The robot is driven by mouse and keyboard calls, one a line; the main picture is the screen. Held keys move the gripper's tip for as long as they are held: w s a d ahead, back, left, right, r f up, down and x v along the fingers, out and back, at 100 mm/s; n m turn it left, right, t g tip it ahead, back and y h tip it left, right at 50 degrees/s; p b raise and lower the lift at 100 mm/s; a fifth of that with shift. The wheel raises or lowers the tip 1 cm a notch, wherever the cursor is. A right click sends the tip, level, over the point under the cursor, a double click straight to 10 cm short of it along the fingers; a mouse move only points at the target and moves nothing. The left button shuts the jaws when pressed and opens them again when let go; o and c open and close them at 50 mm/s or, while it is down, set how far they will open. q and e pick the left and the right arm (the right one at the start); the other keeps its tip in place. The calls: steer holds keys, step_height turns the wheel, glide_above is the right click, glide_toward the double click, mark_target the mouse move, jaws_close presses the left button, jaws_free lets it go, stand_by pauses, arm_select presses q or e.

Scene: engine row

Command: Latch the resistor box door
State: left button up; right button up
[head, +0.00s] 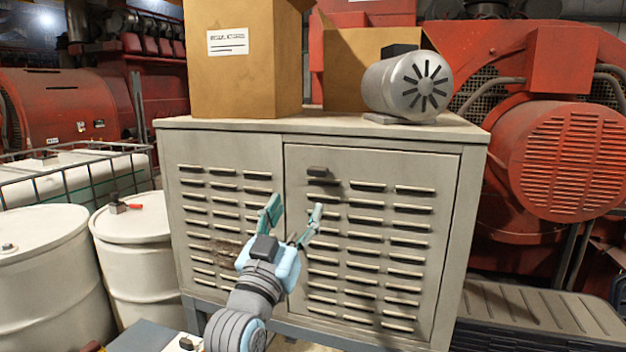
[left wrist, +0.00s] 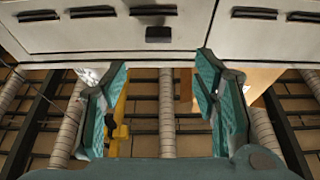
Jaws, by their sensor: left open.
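The resistor box (head: 222,150) is a grey metal cabinet with louvred fronts. Its right-hand door (head: 372,164) sits in its frame, flush or nearly so, with a dark gap along its edges. A small dark latch (head: 317,171) is near the door's upper left corner; it also shows in the left wrist view (left wrist: 158,34). My left gripper (head: 293,213) is open and empty in front of the cabinet, below and left of the latch. In the left wrist view its teal fingers (left wrist: 163,72) stand apart, with the latch above the gap between them. My right gripper is out of view.
On the cabinet top stand a cardboard box (head: 243,75) and a grey motor (head: 408,84). White drums (head: 140,260) stand at the left. A red machine (head: 560,150) is close on the right. The space before the door is clear.

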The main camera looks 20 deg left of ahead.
mark_target(316, 173)
arm_select(q)
steer(key=p+x, duration=0.1)
steer(key=x, duration=0.9)
steer(key=shift+w+d+p, duration=0.2)
steer(key=shift+w+p, duration=0.15)
steer(key=shift+p, duration=0.05)
steer(key=shift+w+r, duration=0.1)
steer(key=shift+w, duration=0.25)
steer(key=shift+s, duration=0.1)
steer(key=c, duration=1.2)
steer(key=shift+o, duration=0.2)
